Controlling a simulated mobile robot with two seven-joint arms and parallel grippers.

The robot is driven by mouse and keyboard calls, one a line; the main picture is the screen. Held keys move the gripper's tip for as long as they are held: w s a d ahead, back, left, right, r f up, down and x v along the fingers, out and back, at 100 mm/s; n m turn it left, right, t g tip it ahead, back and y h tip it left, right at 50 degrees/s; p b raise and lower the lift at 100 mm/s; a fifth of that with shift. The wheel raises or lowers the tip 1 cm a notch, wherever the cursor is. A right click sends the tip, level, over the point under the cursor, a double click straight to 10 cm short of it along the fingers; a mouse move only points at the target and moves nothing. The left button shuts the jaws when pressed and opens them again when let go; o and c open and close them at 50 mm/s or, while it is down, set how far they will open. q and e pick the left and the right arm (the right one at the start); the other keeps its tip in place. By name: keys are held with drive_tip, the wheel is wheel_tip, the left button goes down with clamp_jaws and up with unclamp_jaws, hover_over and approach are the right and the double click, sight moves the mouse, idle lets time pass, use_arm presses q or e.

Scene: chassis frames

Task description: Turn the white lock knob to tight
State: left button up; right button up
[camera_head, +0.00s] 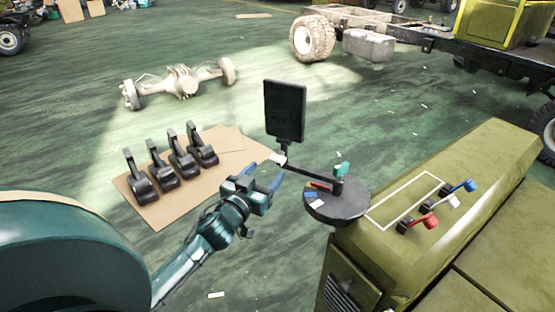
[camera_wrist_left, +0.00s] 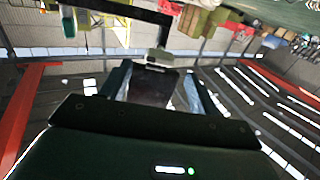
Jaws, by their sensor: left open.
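The white lock knob (camera_head: 279,159) sits at the joint where the black mirror-like panel (camera_head: 285,110) meets its dark arm (camera_head: 310,172). It also shows in the left wrist view (camera_wrist_left: 160,58), just beyond the space between my fingers. My left gripper (camera_head: 264,174) is open and empty, with its fingertips close below the knob; I cannot tell whether they touch it. In the left wrist view my left gripper (camera_wrist_left: 155,82) has its two fingers spread, with a dark flat surface between them. My right gripper is not in view.
The dark arm rises from a round dark tray (camera_head: 350,206) with small colored items, beside an olive cabinet (camera_head: 470,170) carrying red, white and blue levers. A tan board (camera_head: 225,170) with several black pedal-like parts lies left. Open green floor surrounds them.

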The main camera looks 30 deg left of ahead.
sight(274, 163)
use_arm(q)
drive_tip(key=w, duration=0.6)
drive_tip(key=shift+w+a, duration=0.3)
drive_tip(key=shift+w, duration=0.05)
drive_tip(key=shift+c, duration=0.5)
drive_tip(key=c, duration=0.9)
